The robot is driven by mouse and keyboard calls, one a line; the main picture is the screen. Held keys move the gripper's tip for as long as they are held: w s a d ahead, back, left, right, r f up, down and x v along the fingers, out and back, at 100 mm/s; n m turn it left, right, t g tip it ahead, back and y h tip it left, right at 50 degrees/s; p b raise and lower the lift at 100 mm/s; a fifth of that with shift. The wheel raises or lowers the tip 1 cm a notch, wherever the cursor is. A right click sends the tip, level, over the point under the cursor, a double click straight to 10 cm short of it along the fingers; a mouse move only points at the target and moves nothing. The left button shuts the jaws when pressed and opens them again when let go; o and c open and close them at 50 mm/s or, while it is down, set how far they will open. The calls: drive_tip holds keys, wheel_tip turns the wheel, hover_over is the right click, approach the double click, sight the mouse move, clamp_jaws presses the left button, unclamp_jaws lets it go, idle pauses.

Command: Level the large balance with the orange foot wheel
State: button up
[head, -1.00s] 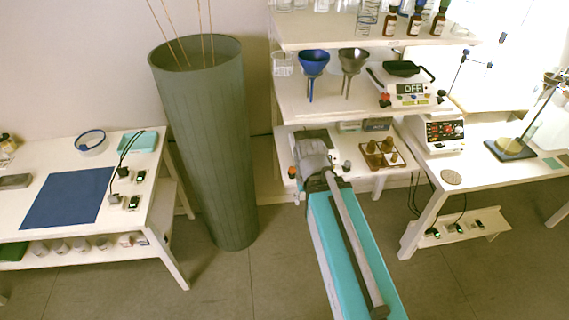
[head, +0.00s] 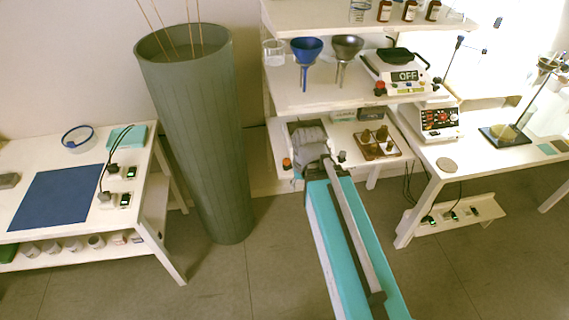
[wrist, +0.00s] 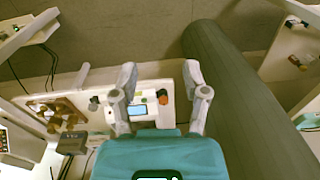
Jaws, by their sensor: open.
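The large balance stands on the low shelf bench. Its orange foot wheel (head: 287,163) shows at its front left in the head view, and a grey wheel (head: 342,156) at its front right. In the wrist view, the orange wheel (wrist: 162,96) lies between my finger lines, nearer the right finger, beside the small lit display (wrist: 137,110). The grey wheel (wrist: 93,103) is outside the left finger. My gripper (wrist: 161,80) is open and empty over the balance front, apart from the wheel as far as I can tell. In the head view my wrist hides much of the balance.
A tall grey-green bin (head: 195,140) stands close left of the bench. A brown tray (head: 385,152) with brass weights sits right of the balance. The shelf above holds a blue funnel (head: 305,50), a dark funnel (head: 346,48) and a device reading OFF (head: 404,78).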

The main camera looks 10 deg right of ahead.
drive_tip(key=w+a+f+m+t+y+b, duration=0.15)
drive_tip(key=w+f+m+y+b, duration=0.35)
drive_tip(key=f+b, duration=0.5)
drive_tip(key=m+t+y+b, duration=0.5)
drive_tip(key=m+t+b, duration=0.8)
drive_tip(key=m+b, duration=1.2)
approach(289, 163)
drive_tip(key=s+d+n+b, duration=0.1)
drive_tip(key=d+n+b, duration=0.1)
drive_tip(key=shift+s+g, duration=0.1)
drive_tip(key=shift+g, duration=0.15)
drive_tip(key=shift+a, duration=0.1)
drive_tip(key=x, duration=1.3)
drive_tip(key=shift+a+r, duration=0.1)
drive_tip(key=shift+a, duration=0.3)
clamp_jaws()
